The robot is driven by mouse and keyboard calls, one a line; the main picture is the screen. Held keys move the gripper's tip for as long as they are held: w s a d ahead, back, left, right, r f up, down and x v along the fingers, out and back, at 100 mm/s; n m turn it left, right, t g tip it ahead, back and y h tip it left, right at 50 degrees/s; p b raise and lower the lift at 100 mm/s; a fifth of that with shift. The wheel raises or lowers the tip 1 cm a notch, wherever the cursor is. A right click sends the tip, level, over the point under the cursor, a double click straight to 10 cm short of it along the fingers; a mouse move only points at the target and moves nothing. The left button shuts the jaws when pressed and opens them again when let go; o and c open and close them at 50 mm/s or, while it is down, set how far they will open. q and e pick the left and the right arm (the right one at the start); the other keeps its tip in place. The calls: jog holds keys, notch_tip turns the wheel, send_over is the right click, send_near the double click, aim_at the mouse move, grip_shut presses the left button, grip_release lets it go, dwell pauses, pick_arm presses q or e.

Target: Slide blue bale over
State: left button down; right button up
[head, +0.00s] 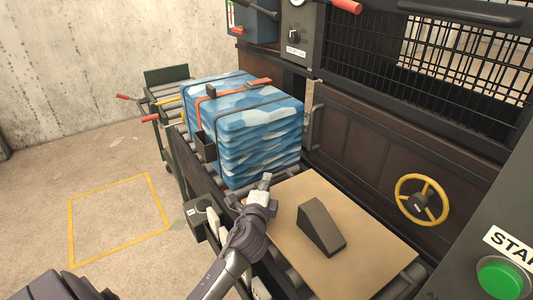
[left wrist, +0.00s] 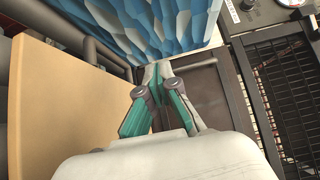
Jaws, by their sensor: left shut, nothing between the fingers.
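The blue bale (head: 258,133) is a stack of blue-and-white patterned layers bound with dark straps and one orange strap. It sits on a roller conveyor (head: 205,172) in the middle of the head view. My left gripper (head: 266,180) is shut and empty at the bale's lower near edge, above the end of the tan board. In the left wrist view its fingertips (left wrist: 158,70) are together just below the bale's patterned face (left wrist: 150,22). I cannot tell whether they touch it. My right gripper is not in view.
A tan board (head: 290,211) with a dark wedge (head: 321,227) lies on the near rollers. A dark machine wall with a yellow handwheel (head: 421,200) bounds the right. A green-framed cart (head: 168,76) stands behind the bale. A yellow floor outline (head: 120,245) encloses clear floor.

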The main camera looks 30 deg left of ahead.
pick_arm(q)
send_near(267, 150)
jog(key=w+d, duration=0.2)
jog(key=w, duration=0.1)
jog(key=w+a, duration=0.2)
jog(key=a, duration=0.1)
jog(key=shift+w+r, duration=0.1)
jog(key=shift+w, duration=0.05)
jog(key=shift+w+a, duration=0.3)
jog(key=shift+a, duration=0.35)
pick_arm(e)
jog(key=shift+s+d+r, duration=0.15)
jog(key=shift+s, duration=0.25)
